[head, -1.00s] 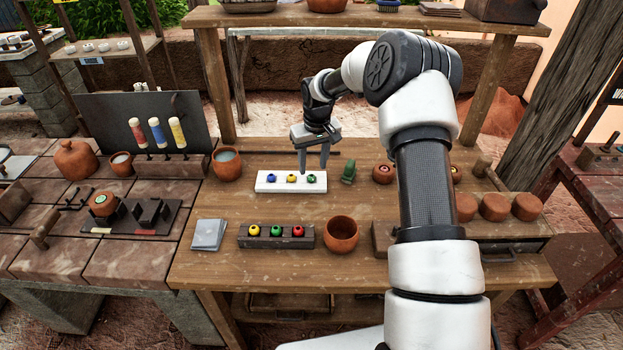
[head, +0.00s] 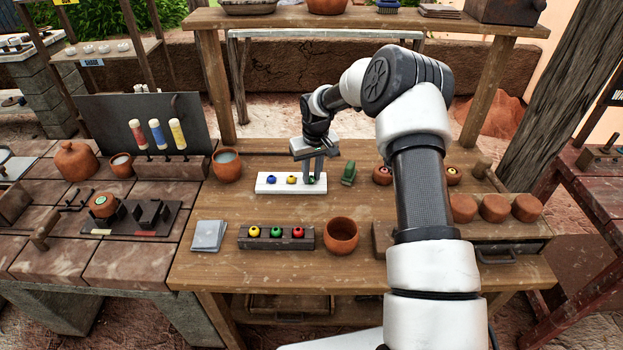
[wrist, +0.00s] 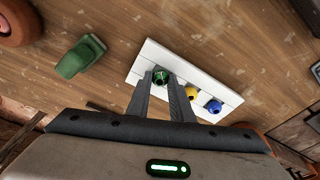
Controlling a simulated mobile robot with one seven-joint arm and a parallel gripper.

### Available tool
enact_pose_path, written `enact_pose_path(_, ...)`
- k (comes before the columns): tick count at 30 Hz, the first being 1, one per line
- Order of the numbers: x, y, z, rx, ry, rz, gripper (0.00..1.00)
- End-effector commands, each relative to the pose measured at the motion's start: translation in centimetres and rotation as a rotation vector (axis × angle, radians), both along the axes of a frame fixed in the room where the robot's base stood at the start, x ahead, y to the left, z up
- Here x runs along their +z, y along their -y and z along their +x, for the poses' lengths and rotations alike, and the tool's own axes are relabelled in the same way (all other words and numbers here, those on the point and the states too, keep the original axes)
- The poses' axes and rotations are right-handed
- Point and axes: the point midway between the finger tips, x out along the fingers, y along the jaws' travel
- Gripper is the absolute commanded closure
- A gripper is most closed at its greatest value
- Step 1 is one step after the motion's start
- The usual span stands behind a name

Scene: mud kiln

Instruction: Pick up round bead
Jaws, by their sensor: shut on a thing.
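A white tray (head: 262,189) on the wooden table holds a blue bead (head: 272,180), a yellow bead (head: 291,180) and a green bead (wrist: 161,76). My gripper (head: 313,181) points down at the tray's right end in the head view. In the wrist view my gripper (wrist: 162,84) has its fingertips on either side of the green bead, shut on it. The bead is still at tray level and partly hidden by the fingers. The yellow bead (wrist: 193,93) and blue bead (wrist: 214,107) sit beside it in the wrist view.
A green block-like object (head: 348,174) stands just right of the tray. A dark holder (head: 276,243) with yellow, green and red beads and a clay bowl (head: 341,235) are in front. A clay cup (head: 227,165) stands to the left.

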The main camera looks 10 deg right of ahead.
Motion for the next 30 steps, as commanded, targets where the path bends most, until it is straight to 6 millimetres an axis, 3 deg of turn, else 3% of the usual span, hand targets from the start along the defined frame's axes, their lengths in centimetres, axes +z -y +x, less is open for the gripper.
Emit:
enact_pose_path(1,-0.7,0.1,-0.4,0.000,-0.013,-0.002,1.00)
enact_pose_path(5,0.0,0.2,-0.4,-0.001,-0.013,-0.002,1.00)
enact_pose_path(19,8.6,0.1,-0.2,0.000,-0.005,-0.003,1.00)
enact_pose_path(30,9.8,0.1,-0.2,0.000,-0.007,-0.001,1.00)
